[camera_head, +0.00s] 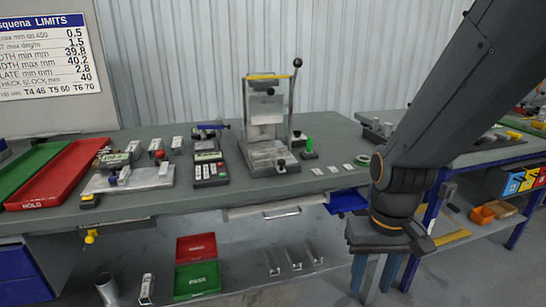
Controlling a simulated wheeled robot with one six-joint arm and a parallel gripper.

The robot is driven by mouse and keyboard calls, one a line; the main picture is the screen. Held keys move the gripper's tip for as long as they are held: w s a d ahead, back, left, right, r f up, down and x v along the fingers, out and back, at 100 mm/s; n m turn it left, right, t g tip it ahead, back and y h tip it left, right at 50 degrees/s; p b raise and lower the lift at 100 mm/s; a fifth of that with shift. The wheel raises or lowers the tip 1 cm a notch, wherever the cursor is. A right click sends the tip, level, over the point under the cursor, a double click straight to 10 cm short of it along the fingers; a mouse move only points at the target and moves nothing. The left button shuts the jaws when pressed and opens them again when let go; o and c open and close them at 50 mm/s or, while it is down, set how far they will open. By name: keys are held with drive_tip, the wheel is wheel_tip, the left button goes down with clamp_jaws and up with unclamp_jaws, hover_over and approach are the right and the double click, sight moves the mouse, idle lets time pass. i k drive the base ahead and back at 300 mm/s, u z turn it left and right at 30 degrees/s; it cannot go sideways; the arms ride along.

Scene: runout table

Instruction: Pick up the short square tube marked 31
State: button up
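No marking 31 can be read on any piece, so I cannot tell which is the tube marked 31. A short pale square tube (147,289) stands on the lower shelf at the front left, with small dark marks on its side. Several pale pieces lie on the same shelf further right, such as a slim metal profile (272,262). My gripper (382,275) hangs at the right, in front of the table and well apart from the square tube.
A round grey tube (107,289) stands left of the square tube. A red bin (196,247) and a green bin (197,279) are to its right. The table top (245,197) above carries red and green trays, gauges and a press (267,125). The shelf between bins and profiles is clear.

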sight(176, 148)
drive_tip(key=u, duration=2.3)
drive_tip(key=i, duration=1.45)
drive_tip(key=z, duration=2.1)
